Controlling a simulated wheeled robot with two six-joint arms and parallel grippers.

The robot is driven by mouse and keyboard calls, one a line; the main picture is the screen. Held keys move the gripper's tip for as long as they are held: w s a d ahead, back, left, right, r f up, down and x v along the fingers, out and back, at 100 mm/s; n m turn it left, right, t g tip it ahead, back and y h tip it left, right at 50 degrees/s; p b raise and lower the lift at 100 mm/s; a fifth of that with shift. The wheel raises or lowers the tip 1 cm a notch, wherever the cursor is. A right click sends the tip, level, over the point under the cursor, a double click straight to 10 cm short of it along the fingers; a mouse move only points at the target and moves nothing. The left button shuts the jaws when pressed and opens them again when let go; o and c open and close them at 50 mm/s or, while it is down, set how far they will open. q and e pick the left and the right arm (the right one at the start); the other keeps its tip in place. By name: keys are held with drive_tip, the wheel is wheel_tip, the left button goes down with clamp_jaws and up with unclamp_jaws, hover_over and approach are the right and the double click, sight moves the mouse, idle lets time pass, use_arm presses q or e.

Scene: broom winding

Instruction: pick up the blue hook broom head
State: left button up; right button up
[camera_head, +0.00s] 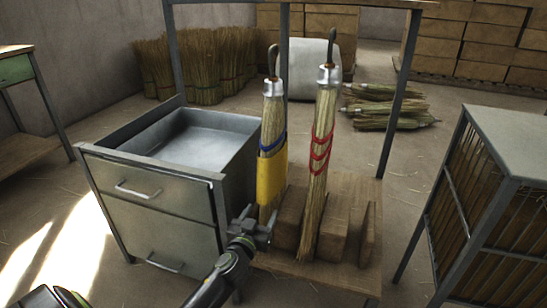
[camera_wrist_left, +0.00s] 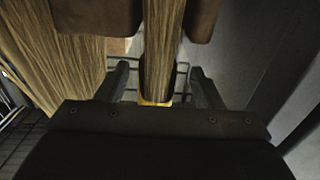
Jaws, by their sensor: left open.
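The blue hook broom head (camera_head: 270,135) stands upright, with a dark hook on top, a blue band and a yellow sleeve (camera_head: 271,178) around its straw. My left gripper (camera_head: 261,215) is open at its lower end, just in front of the sleeve. In the left wrist view, straw (camera_wrist_left: 163,45) with a yellow edge (camera_wrist_left: 155,102) lies between the two open fingers (camera_wrist_left: 159,72). Whether a finger touches it cannot be told. My right gripper is not in view.
A red-banded broom head (camera_head: 321,150) stands close to the right, among wooden blocks (camera_head: 335,220) on a low wooden shelf (camera_head: 310,270). A metal cabinet with an open drawer (camera_head: 195,140) is to the left. A wire-sided cabinet (camera_head: 500,190) is at the right.

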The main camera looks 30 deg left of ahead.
use_arm(q)
drive_tip(key=b+x, duration=0.1)
drive_tip(key=x, duration=0.5)
drive_tip(key=shift+d, duration=0.1)
drive_tip(key=c, duration=1.2)
drive_tip(key=shift+c, duration=0.6)
drive_tip(key=shift+r, duration=0.1)
